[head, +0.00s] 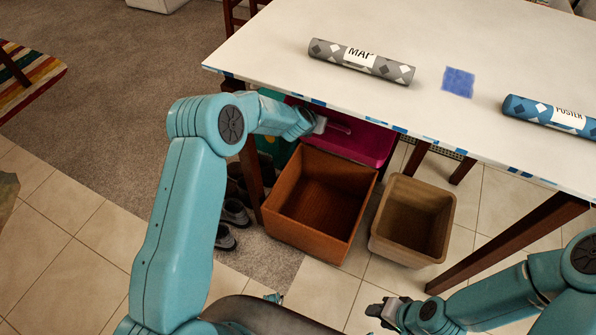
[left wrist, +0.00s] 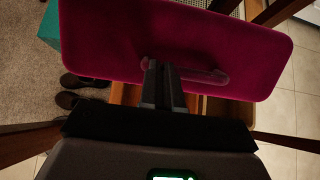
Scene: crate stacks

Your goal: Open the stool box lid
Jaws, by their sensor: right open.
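The magenta lid (head: 371,146) lies under the table edge, behind the orange-brown crate; the tabletop hides part of it. A teal surface (head: 285,150) shows beside and below it. In the left wrist view the lid (left wrist: 110,35) fills the upper middle, with a bar handle (left wrist: 205,76) on it. My left gripper (head: 320,124) is at the handle's left end. In the left wrist view its dark fingers (left wrist: 160,68) are close together and overlap the handle; I cannot tell whether they grip it. My right gripper (head: 381,311) is open and empty, low over the floor.
An open orange-brown crate (head: 290,222) and a tan bin (head: 388,246) stand in front of the lid. Shoes (head: 235,212) lie left of the crate. The white table (head: 270,55) overhangs, with dark legs (head: 510,240). It holds a grey map tube (head: 330,52) and a blue poster tube (head: 530,112).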

